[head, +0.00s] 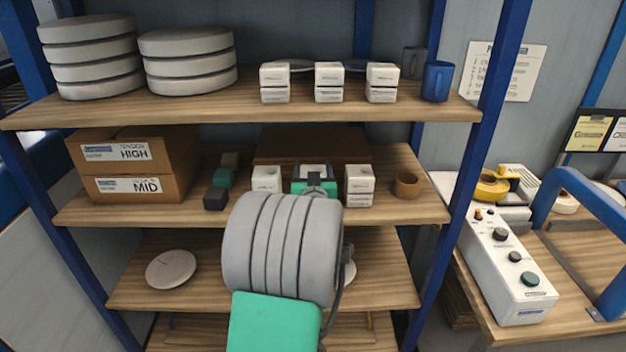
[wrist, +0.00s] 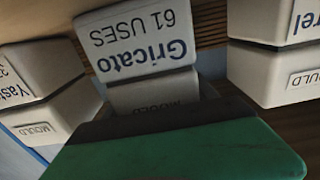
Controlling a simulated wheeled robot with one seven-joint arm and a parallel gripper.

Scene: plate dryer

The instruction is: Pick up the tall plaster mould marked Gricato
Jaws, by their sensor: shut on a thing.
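The plaster mould marked Gricato (wrist: 145,48) is a white block; its label also reads 61 USES and appears upside down in the wrist view. In the head view the mould (head: 313,170) is in the middle of a row of three on the second shelf, mostly hidden by my gripper. My gripper (head: 314,186) is shut on it, with dark-edged green jaw parts around it. A green part of my gripper fills the lower wrist view. I cannot tell whether the mould touches the shelf.
White moulds stand close by on the left (head: 266,180) and right (head: 359,186), with narrow gaps. The upper shelf (head: 200,107) is overhead, holding more moulds. A brown ring-shaped pot (head: 407,184) and cardboard boxes (head: 135,165) share the second shelf.

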